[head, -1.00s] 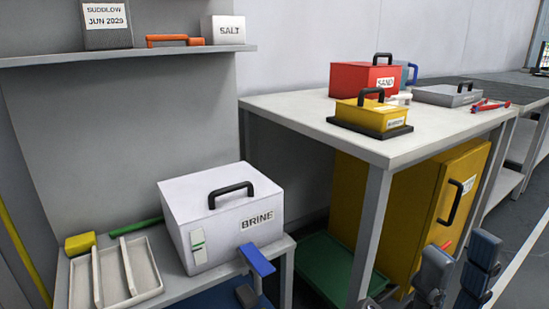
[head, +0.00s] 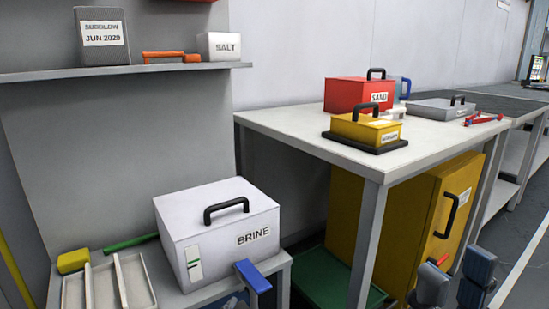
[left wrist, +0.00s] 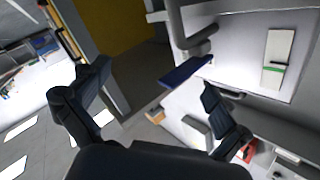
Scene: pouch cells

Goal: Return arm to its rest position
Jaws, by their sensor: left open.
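My right gripper (head: 453,264) shows at the bottom right of the head view. Its two dark fingers stand apart with nothing seen held between them. My left gripper (left wrist: 152,98) shows in the left wrist view, its dark fingers spread wide and empty. It is not clearly visible in the head view. In the left wrist view, a blue lever (left wrist: 187,70) and a white panel with a green strip (left wrist: 277,58) lie beyond its fingers. Most of both arms is out of view.
A white BRINE box (head: 217,235) stands on the low bench beside a divided tray (head: 137,280). The blue lever (head: 252,275) juts at the bench front. A grey-topped table (head: 285,117) carries red and yellow boxes. A yellow cabinet (head: 408,215) stands below, left of my right gripper.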

